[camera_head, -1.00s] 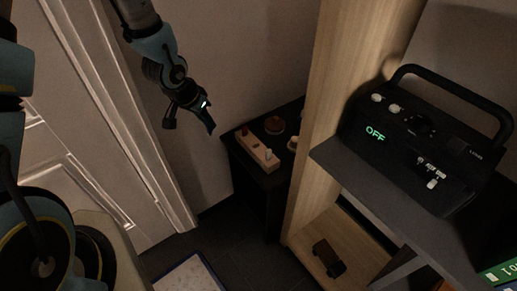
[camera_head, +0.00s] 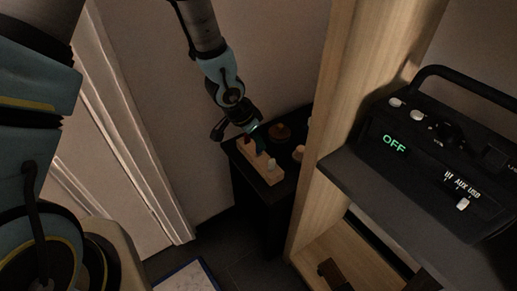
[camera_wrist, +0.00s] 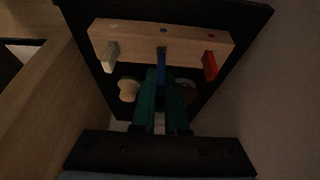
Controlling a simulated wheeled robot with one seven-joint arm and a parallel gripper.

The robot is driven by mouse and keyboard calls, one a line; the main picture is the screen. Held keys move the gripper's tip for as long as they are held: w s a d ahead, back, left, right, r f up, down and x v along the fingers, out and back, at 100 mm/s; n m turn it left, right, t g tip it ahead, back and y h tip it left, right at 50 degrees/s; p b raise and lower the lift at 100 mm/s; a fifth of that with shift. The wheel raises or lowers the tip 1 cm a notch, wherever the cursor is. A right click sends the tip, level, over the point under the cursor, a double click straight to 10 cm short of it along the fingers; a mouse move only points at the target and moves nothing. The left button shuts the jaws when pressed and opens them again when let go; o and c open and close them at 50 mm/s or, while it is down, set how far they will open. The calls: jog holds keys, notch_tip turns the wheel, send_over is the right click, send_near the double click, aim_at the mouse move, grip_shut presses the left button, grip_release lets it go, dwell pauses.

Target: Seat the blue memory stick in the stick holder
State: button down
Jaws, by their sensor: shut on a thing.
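The wooden stick holder (camera_head: 266,172) lies on a small black table (camera_head: 249,161). It carries a white stick (camera_head: 271,164) at its near end and a red stick, clear in the wrist view (camera_wrist: 210,66), at its other end. My gripper (camera_head: 258,136) is over the holder's middle. In the wrist view its green fingers (camera_wrist: 160,88) are shut on the blue memory stick (camera_wrist: 161,62). The blue stick's far end meets the holder's middle (camera_wrist: 162,44) in that view, between white and red. I cannot tell whether it is in a slot or just above.
A brown round object (camera_head: 281,131) and a pale knobbed object (camera_head: 299,152) stand on the table beside the holder. A wooden shelf post (camera_head: 323,130) rises close on the right. A black radio (camera_head: 440,140) is on the shelf. A wall stands behind.

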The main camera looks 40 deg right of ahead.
aim_at(257, 150)
notch_tip(257, 150, down, 2)
jog(key=shift+f, duration=0.25)
jog(key=shift+s+a+f+b, duration=0.1)
jog(key=shift+a+f+b, duration=0.15)
jog(key=shift+f+b, duration=0.4)
jog(key=c, duration=1)
grip_release()
jog(key=shift+o, duration=0.3)
jog(key=shift+r, duration=0.25)
jog(key=p+v, duration=0.4)
jog(key=v, duration=0.8)
jog(key=shift+d+r, duration=0.25)
jog(key=shift+r, duration=0.25)
